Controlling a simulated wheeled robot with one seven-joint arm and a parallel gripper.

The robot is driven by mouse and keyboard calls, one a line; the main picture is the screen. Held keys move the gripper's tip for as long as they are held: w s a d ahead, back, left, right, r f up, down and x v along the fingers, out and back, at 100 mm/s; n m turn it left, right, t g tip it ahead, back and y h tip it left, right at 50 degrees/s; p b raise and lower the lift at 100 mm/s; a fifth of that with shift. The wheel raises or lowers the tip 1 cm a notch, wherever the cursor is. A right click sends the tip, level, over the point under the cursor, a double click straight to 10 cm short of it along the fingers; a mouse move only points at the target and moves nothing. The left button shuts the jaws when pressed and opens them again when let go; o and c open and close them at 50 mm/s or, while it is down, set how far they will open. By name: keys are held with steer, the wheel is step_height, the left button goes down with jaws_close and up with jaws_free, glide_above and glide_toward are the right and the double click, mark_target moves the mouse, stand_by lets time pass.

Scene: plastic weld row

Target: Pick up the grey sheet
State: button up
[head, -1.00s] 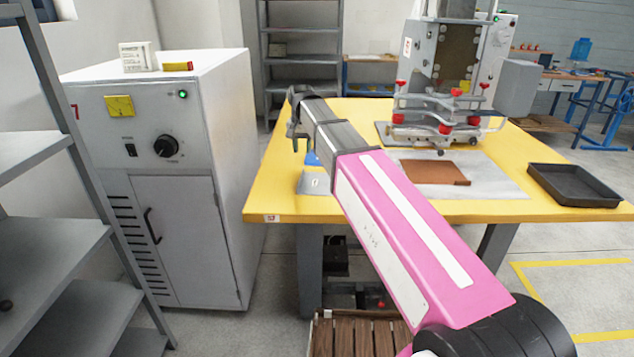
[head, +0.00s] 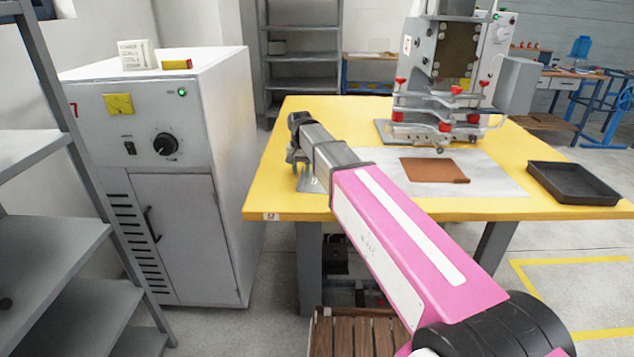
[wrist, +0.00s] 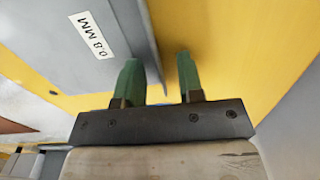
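The grey sheet (wrist: 50,45) carries a white "0.8 MM" label and fills the upper left of the wrist view. In the head view a small part of the grey sheet (head: 308,185) shows at the table's left front, mostly hidden by my gripper (head: 295,160). In the wrist view the green fingers of my gripper (wrist: 157,65) stand apart. The left finger overlaps the sheet, and the sheet's edge runs through the gap. The right finger is over yellow table. I cannot tell whether either finger touches the sheet.
The yellow table (head: 270,180) holds a brown sheet (head: 434,170) on a pale plate, a black tray (head: 572,183) at the right and a press (head: 445,70) behind. A grey cabinet (head: 165,180) stands left of the table. A wooden crate (head: 355,335) sits in front.

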jaws_close()
steer(key=shift+r, duration=0.2)
